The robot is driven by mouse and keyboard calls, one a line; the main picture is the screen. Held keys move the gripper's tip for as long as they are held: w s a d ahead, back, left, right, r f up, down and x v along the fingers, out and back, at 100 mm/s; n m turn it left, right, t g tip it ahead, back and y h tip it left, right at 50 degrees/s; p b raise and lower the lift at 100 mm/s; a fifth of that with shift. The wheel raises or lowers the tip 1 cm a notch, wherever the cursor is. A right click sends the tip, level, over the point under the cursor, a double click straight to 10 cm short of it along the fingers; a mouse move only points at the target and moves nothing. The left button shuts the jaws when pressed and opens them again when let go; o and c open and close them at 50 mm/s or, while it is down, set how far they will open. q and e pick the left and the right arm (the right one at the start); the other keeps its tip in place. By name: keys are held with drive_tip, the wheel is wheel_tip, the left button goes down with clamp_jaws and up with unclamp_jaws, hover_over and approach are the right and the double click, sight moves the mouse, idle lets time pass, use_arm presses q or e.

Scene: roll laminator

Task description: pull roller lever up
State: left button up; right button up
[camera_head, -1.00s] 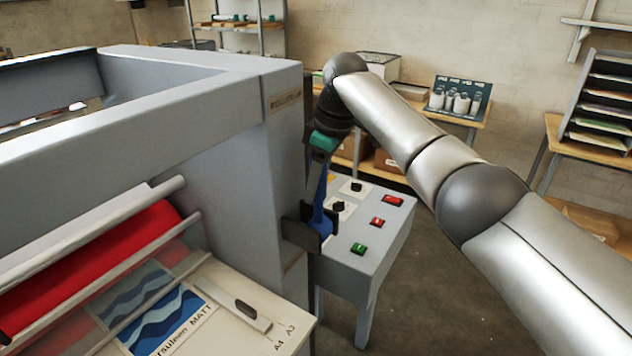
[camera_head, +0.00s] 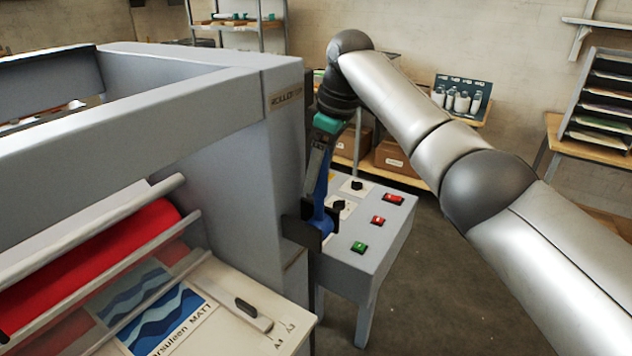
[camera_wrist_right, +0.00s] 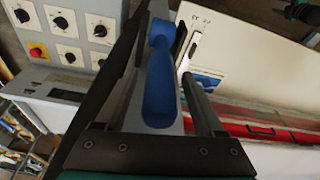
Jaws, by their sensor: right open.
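The blue roller lever (camera_head: 322,205) is on the right end of the grey laminator (camera_head: 240,150), beside the control box. My right gripper (camera_head: 318,178) points down along the lever from above. In the right wrist view the lever (camera_wrist_right: 160,85) lies between the two dark fingers of my right gripper (camera_wrist_right: 162,70), which are apart. I cannot tell whether either finger touches it.
The grey control box (camera_head: 365,260) with knobs and red and green buttons stands close on the right of the lever. The laminator's red roller (camera_head: 95,260) and feed table (camera_head: 270,315) are at the lower left. Open floor (camera_head: 420,300) lies to the right.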

drive_tip(key=v, duration=1.2)
drive_tip(key=shift+r+b, duration=0.25)
drive_tip(key=shift+b, duration=0.05)
